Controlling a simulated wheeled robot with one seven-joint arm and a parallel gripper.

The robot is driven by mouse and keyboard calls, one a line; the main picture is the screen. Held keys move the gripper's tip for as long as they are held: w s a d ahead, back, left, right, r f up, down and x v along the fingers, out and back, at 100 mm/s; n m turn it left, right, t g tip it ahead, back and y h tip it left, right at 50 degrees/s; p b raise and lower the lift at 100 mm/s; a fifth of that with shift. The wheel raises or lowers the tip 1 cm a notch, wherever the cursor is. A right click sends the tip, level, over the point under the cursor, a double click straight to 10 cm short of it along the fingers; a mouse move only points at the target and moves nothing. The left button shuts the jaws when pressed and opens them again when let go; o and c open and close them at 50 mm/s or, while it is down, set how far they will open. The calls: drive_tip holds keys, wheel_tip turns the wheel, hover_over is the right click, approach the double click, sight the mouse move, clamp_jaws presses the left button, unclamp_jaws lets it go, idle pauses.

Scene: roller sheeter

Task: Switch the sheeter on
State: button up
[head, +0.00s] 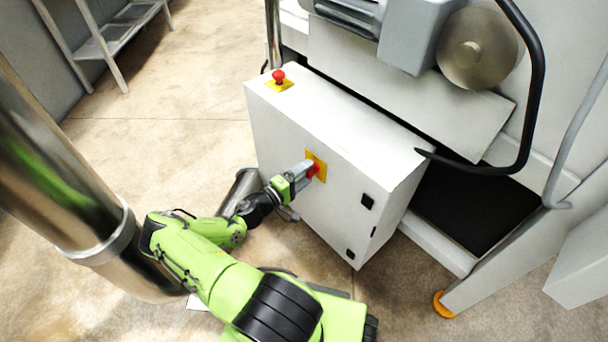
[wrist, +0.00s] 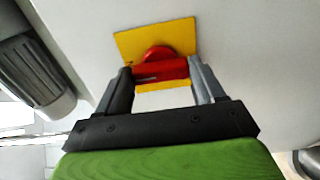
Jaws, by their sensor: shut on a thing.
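The sheeter's white control box (head: 345,145) stands at the middle of the head view. A red rotary switch (head: 315,170) on a yellow plate (head: 318,160) is on its front face. In the wrist view the red switch handle (wrist: 160,69) lies crosswise in front of the yellow plate (wrist: 170,38). My gripper (head: 308,172) is at the switch, its two fingers on either end of the handle, shut on it in the wrist view (wrist: 162,76). The handle looks roughly level between the fingers. Its exact turn position is hard to tell.
A red emergency button (head: 279,76) on a yellow base sits on top of the box. A black cable or bar (head: 535,90) curves at the right. A metal pillar (head: 75,170) stands at the left, and a metal shelf (head: 115,35) is at the back left.

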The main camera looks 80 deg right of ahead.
drive_tip(key=shift+f, duration=0.1)
drive_tip(key=o, duration=1)
drive_tip(key=shift+o, duration=0.2)
drive_tip(key=p+v, duration=0.2)
drive_tip(key=v, duration=1.3)
drive_tip(key=shift+w+a, duration=0.25)
drive_tip(key=shift+a, duration=0.05)
drive_tip(key=shift+s, duration=0.1)
